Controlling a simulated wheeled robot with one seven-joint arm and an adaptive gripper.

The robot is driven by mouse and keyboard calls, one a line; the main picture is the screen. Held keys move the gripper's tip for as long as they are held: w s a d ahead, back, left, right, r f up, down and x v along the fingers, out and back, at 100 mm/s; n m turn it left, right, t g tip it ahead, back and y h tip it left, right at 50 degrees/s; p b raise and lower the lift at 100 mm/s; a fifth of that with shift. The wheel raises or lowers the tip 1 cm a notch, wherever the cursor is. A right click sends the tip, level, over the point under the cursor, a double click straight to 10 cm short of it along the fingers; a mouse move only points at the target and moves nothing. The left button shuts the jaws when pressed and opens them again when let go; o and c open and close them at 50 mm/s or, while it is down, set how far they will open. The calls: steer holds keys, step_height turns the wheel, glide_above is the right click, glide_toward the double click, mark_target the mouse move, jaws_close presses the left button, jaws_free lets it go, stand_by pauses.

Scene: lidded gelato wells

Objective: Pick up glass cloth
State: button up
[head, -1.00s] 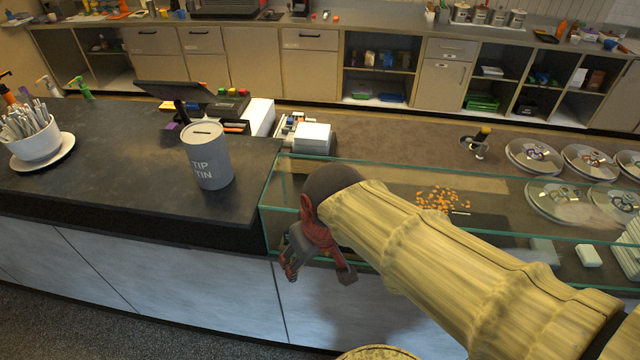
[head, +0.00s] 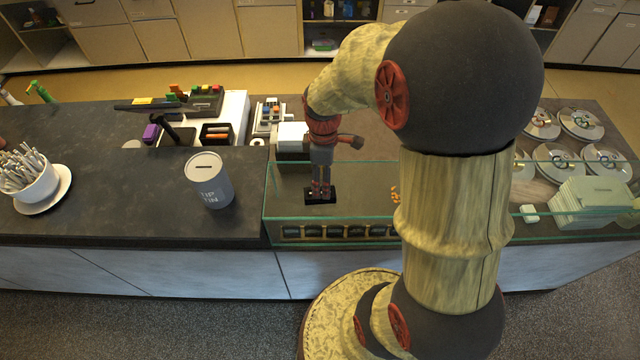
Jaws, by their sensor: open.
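I cannot make out a glass cloth for certain in the head view. My gripper (head: 320,190) points down over the left part of the glass-fronted counter case (head: 370,215). Its fingers are open. A small dark flat patch (head: 328,200) shows at the fingertips; I cannot tell whether it is a separate object. My arm covers the middle right of the case, so anything behind it is hidden. A pale green ridged stack (head: 590,200) stands at the right of the case, with a small white block (head: 529,213) to its left.
A grey tip tin (head: 209,181) stands on the dark counter (head: 120,215) left of the case. Glass edges border the case.

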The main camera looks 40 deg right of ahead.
steer(key=shift+w+f+n, duration=0.1)
steer(key=shift+w+n, duration=0.15)
steer(key=shift+n, duration=0.65)
steer(key=shift+f, duration=0.25)
steer(key=f+p, duration=0.1)
steer(key=f, duration=0.6)
steer(key=shift+w+a+f+p, duration=0.1)
steer(key=shift+w+a+p, duration=0.1)
steer(key=shift+p, duration=0.2)
steer(key=c, duration=1.1)
